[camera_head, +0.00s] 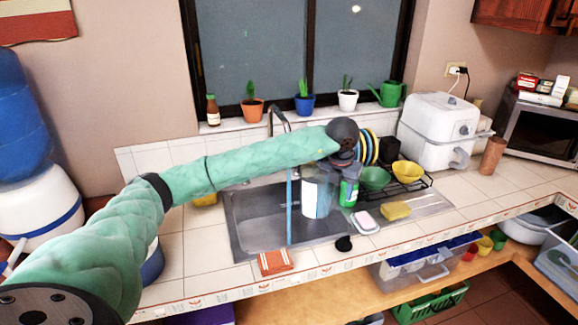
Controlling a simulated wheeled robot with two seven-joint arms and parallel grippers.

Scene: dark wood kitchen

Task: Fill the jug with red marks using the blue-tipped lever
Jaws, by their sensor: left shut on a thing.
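A clear jug (317,196) is upright over the sink basin (255,215). My left gripper (343,168) is shut on its upper right side. Any red marks on the jug are too small to make out. A thin blue stream (289,208) runs straight down into the basin, just left of the jug and apart from it in this view. The dark curved faucet (279,120) rises behind my left arm, which hides its lower part. No blue-tipped lever can be made out. My right gripper is not in view.
A green bottle (349,191) stands close to the jug's right. A soap dish (365,222), a yellow sponge (396,211) and a dish rack with bowls (408,171) lie further right. An orange cloth (275,262) lies at the front edge. A water dispenser (42,205) stands far left.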

